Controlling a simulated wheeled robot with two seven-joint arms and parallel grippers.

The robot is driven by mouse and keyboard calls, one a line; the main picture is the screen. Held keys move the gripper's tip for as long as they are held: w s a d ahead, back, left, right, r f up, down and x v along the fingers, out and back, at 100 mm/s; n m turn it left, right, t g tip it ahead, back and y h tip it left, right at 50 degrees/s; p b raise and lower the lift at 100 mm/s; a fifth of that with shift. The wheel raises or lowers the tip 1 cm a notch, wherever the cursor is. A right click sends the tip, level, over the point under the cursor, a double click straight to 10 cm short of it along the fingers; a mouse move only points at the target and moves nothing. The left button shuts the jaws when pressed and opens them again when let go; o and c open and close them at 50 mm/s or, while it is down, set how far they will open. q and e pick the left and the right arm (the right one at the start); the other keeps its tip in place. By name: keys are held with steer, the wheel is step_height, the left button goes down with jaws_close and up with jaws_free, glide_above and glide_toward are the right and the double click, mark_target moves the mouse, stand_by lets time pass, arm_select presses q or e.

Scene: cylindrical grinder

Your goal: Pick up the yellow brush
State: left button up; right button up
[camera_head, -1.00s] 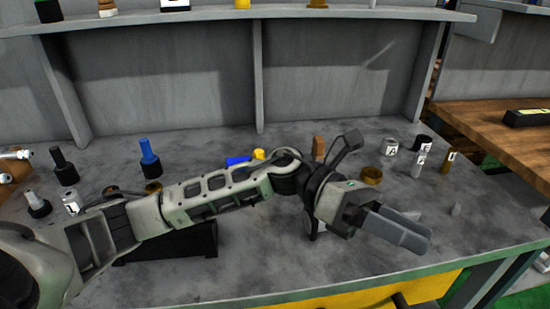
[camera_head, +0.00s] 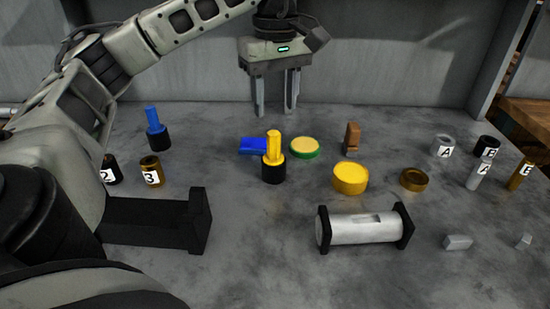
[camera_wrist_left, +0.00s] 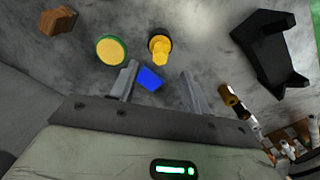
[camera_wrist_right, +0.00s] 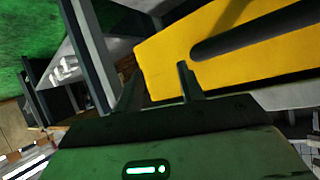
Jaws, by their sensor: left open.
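The yellow brush (camera_head: 273,150) stands upright on the grey table, with a yellow handle and a black lower end. It also shows in the left wrist view (camera_wrist_left: 160,46), beyond the fingertips. My left gripper (camera_head: 275,106) is open, pointing down above and behind the brush, apart from it. In the left wrist view its spread fingers (camera_wrist_left: 160,76) have a blue block (camera_wrist_left: 150,79) between them in the picture; I see no grip on it. My right gripper (camera_wrist_right: 158,82) is open and empty near a yellow panel, away from the brush.
Near the brush are a green-rimmed yellow disc (camera_head: 304,148), a yellow cylinder (camera_head: 350,179) and a brown block (camera_head: 352,138). A blue-handled brush (camera_head: 155,130) stands left. A black holder (camera_head: 150,224) and silver cylinder on black supports (camera_head: 362,229) stand in front. The front middle is clear.

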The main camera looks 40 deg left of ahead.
mark_target(273, 133)
arm_select(q)
step_height(273, 133, down, 5)
steer(key=shift+r, duration=0.15)
steer(key=shift+a+f+b, duration=0.15)
steer(key=shift+f, duration=1.15)
steer(key=shift+a+f+b, duration=0.15)
steer(key=shift+f, duration=1.15)
jaws_close()
